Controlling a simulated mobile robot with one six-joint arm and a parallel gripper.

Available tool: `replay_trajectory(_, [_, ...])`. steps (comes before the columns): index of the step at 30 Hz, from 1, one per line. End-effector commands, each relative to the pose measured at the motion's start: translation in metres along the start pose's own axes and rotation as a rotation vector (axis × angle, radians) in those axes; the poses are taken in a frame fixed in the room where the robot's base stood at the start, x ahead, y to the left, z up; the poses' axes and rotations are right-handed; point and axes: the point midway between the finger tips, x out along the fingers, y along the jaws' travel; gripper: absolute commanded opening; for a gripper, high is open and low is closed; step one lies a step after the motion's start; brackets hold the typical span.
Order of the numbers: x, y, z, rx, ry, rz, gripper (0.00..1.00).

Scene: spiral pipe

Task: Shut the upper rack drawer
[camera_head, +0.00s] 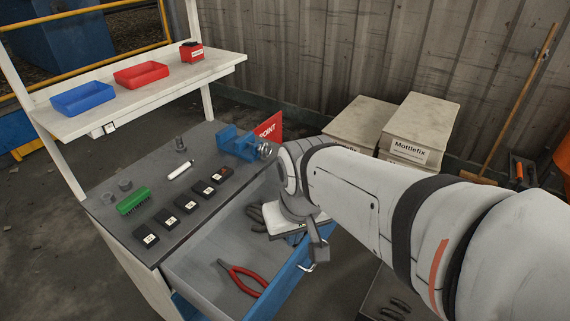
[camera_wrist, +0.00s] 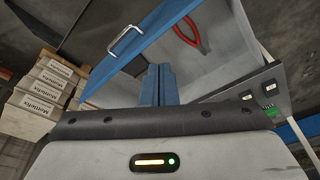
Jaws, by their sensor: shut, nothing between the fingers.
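The open drawer (camera_head: 205,268) extends from under the grey worktop, with a blue front (camera_head: 285,284) and a metal bar handle (camera_head: 311,267). Red pliers (camera_head: 241,279) and dark grey items (camera_head: 256,213) lie inside. The wrist view shows the drawer front (camera_wrist: 150,33), handle (camera_wrist: 124,41) and pliers (camera_wrist: 188,33). My gripper (camera_head: 294,239) is over the drawer's right part, close to its front, partly hidden by my arm. In the wrist view, its blue fingers (camera_wrist: 159,72) are together and empty beside the drawer front. I cannot tell whether they touch it.
The worktop (camera_head: 117,184) holds several small black boxes, a green block (camera_head: 133,200) and a blue vise (camera_head: 238,143). A shelf above carries blue (camera_head: 83,98) and red bins (camera_head: 141,74). Stacked Mottlefix boxes (camera_head: 417,128) stand behind my arm. A broom leans on the wall.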

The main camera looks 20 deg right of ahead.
Motion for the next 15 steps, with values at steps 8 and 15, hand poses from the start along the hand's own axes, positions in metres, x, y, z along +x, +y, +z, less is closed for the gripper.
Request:
replay_trajectory(8, [0.010, 0.002, 0.001, 0.047, -0.032, -0.014, 0.00])
replay_trajectory(15, [0.079, 0.025, 0.007, 0.477, -0.290, -0.168, 0.00])
